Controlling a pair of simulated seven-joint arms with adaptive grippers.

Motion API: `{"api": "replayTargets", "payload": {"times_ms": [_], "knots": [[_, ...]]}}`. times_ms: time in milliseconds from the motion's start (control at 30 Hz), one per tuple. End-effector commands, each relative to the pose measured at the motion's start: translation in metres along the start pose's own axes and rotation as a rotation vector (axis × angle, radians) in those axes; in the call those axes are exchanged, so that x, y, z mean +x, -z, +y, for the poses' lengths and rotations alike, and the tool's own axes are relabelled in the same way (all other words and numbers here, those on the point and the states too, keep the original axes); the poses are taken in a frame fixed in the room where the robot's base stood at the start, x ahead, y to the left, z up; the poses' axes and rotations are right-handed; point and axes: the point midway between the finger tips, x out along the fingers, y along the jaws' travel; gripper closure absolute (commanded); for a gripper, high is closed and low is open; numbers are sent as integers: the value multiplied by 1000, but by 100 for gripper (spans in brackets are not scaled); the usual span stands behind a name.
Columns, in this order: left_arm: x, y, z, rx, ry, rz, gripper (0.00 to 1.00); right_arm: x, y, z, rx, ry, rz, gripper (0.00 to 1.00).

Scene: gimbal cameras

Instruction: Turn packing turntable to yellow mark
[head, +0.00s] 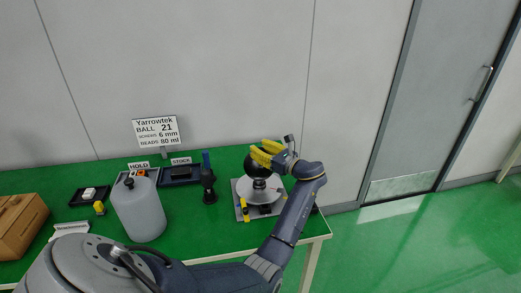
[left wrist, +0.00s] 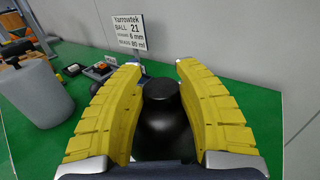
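The packing turntable (head: 246,192) is a pale round disc on a grey square plate at the right end of the green table. A yellow-and-black piece (head: 244,208) stands at the plate's left edge. A black ball-shaped camera body (head: 252,166) sits over the disc. My left gripper (head: 264,152) has yellow fingers at the top of this body. In the left wrist view the fingers are open, one on each side of a black round knob (left wrist: 161,92) above a black dome (left wrist: 162,133). Contact with the knob cannot be told. My right gripper is not in view.
A large grey bottle (head: 139,209) stands left of centre. A black upright device (head: 208,185) stands between it and the turntable. Behind are the HOLD and STOCK trays (head: 181,174) and a sign (head: 157,131). A cardboard box (head: 20,222) is far left.

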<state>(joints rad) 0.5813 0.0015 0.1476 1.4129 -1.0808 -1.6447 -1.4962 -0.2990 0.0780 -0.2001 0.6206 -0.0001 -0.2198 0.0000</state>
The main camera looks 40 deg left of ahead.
Motion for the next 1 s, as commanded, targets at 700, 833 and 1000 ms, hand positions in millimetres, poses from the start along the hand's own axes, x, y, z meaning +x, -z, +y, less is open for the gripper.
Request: {"api": "replayTargets", "payload": {"times_ms": [700,833,1000], "knots": [[0,6,1,7,1,7,41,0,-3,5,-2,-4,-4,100],[-8,6,0,7,3,8,41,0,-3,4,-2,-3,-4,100],[-32,6,0,8,3,9,41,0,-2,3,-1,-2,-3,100]]}}
